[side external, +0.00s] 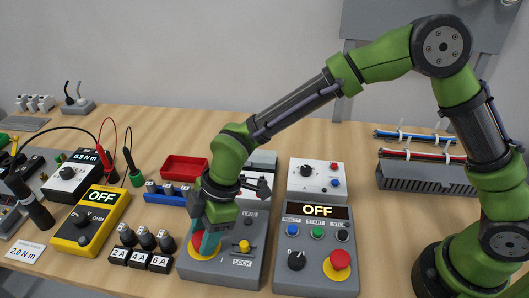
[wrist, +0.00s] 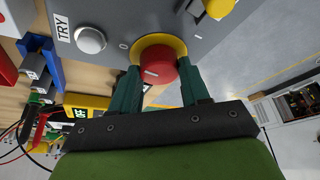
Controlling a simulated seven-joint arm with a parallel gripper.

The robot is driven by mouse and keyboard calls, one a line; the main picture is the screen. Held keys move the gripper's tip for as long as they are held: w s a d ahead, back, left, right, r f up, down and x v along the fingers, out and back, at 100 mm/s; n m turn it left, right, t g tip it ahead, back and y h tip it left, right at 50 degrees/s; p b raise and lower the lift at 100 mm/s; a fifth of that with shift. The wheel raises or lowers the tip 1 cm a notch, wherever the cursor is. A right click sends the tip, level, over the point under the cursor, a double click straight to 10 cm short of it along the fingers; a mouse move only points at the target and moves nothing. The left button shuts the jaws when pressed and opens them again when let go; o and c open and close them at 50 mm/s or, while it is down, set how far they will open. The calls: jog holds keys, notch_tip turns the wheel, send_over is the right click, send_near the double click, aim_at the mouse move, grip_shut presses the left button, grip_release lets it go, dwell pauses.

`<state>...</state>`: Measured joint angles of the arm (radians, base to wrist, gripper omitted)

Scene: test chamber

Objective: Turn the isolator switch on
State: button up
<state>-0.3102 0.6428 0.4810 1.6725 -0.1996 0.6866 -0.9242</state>
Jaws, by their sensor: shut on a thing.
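The isolator is a grey box (side external: 228,274) marked LIVE and LOCK, with a red rotary knob (wrist: 157,66) on a yellow round plate (wrist: 168,42). A small light mark shows on the knob's face in the wrist view. My gripper (wrist: 160,76) is shut on the red knob, one teal finger on each side. In the side view my gripper (side external: 206,246) points down onto the knob and hides part of it. A yellow lock tab (side external: 243,246) stands right of the knob. A silver TRY button (wrist: 91,40) shows on the box in the wrist view.
Right of the isolator is a grey control box (side external: 318,270) with a display reading OFF and a red button. A red tray (side external: 184,168) lies behind. Bare table shows at the back.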

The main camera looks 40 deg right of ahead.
jog(key=m, duration=0.2)
jog(key=m+t, duration=0.1)
jog(key=m, duration=0.1)
jog(key=shift+s+t+h, duration=0.2)
jog(key=shift+t+h, duration=0.1)
jog(key=m+t, duration=0.1)
jog(key=m, duration=0.3)
jog(key=shift+a+h, duration=0.15)
jog(key=shift+h, duration=0.25)
jog(key=m, duration=0.2)
jog(key=m+t+h, duration=0.1)
jog(key=m, duration=0.1)
jog(key=shift+s+h, duration=0.1)
jog(key=shift+h, duration=0.2)
jog(key=shift+a+m+h, duration=0.1)
jog(key=shift+m+h, duration=0.6)
jog(key=shift+m, duration=1.5)
jog(key=o, duration=1.1)
jog(key=shift+c, duration=0.2)
jog(key=v, duration=1.7)
jog(key=shift+s, duration=0.15)
